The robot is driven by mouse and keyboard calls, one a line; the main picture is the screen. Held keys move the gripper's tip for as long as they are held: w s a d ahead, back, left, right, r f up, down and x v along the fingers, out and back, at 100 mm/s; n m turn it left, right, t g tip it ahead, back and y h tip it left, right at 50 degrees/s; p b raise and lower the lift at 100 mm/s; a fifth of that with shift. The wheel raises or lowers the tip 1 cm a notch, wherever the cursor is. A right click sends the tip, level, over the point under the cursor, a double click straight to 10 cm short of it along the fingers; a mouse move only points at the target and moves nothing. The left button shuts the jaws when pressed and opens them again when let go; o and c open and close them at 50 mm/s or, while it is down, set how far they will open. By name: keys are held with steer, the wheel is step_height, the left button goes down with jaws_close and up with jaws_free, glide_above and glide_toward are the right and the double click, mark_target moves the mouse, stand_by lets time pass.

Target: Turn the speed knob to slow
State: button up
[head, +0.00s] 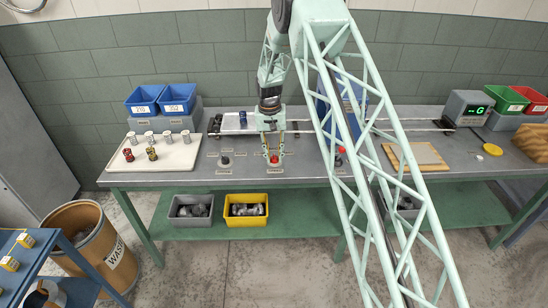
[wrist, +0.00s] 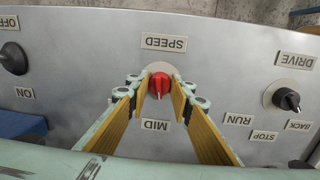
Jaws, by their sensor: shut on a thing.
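The red speed knob (wrist: 159,85) sits on a pale round base in the grey panel, between the labels SPEED and MID, which read upside down in the wrist view. A small pale mark on the knob is on the side facing MID. My gripper (wrist: 159,88) has its two yellow-padded fingers closed on the knob from both sides. In the head view my gripper (head: 274,152) points down at the red knob (head: 274,160) at the bench front. No SLOW label is visible; the fingers cover the panel on both sides of MID.
A black OFF/ON knob (wrist: 13,58) is at the left of the wrist view, and a black DRIVE knob (wrist: 287,99) at the right. On the bench, a white tray (head: 180,160) with cans stands left, and a wooden-framed board (head: 415,157) lies right.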

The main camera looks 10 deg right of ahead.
mark_target(273, 159)
steer(key=n, duration=0.4)
steer(key=shift+d+n, duration=0.1)
steer(key=shift+n, duration=1.4)
steer(key=shift+t, duration=0.3)
steer(key=o, duration=0.8)
steer(key=shift+o, duration=0.2)
steer(key=shift+r, duration=0.15)
step_height(273, 159, up, 12)
steer(key=shift+s+a+f, duration=0.2)
steer(key=shift+a, duration=0.15)
